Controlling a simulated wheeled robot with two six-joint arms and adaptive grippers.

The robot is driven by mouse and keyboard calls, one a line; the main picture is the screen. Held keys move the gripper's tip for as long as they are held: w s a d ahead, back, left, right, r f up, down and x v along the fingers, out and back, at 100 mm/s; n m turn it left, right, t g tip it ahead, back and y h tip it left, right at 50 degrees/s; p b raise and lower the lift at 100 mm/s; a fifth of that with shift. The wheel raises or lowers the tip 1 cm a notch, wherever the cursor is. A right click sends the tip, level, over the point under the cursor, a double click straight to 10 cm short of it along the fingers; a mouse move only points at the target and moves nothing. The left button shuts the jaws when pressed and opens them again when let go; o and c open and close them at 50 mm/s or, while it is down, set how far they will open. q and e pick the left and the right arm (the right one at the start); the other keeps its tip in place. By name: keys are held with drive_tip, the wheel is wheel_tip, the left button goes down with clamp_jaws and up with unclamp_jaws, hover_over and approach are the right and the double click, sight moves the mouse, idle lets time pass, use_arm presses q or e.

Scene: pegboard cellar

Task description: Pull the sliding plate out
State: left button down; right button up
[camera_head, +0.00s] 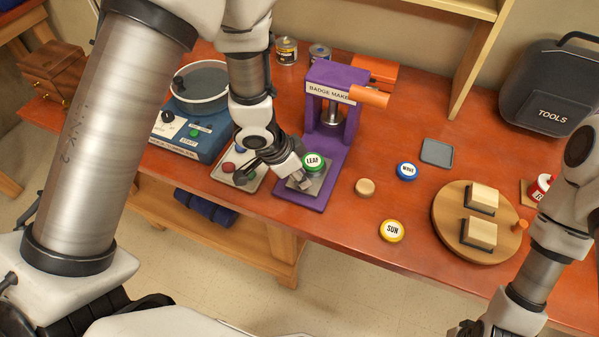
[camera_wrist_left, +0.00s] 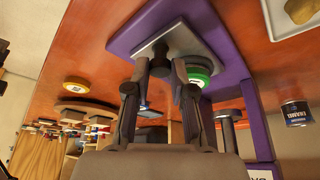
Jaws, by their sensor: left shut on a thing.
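The purple badge maker (camera_head: 333,78) stands on the table, with its orange lever at the right. The grey sliding plate (camera_head: 318,186) lies at the front of its purple base, out from under the press. A green-rimmed LEAF badge (camera_head: 313,161) sits on the plate. My left gripper (camera_head: 297,177) is at the plate's left side. In the left wrist view its fingers (camera_wrist_left: 162,68) are shut at the grey plate (camera_wrist_left: 181,39), on what looks like its dark handle; the green badge (camera_wrist_left: 200,72) is beside one finger. My right arm's wrist shows at the lower right; its fingertips are not visible.
A blue machine (camera_head: 184,137) with a round drum stands left of the badge maker. Right of it lie a wooden disc (camera_head: 365,187), a blue badge (camera_head: 406,171), a yellow SUN badge (camera_head: 391,231), a grey tray (camera_head: 437,152) and a round wooden board (camera_head: 449,225).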

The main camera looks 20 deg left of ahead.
use_arm(q)
drive_tip(key=c, duration=1)
unclamp_jaws()
drive_tip(key=shift+s+f, duration=0.25)
drive_tip(key=shift+s, duration=0.05)
drive_tip(key=shift+d+r, duration=0.1)
drive_tip(key=shift+w, duration=0.1)
drive_tip(key=v, duration=1.2)
drive_tip(key=shift+w+d, duration=0.1)
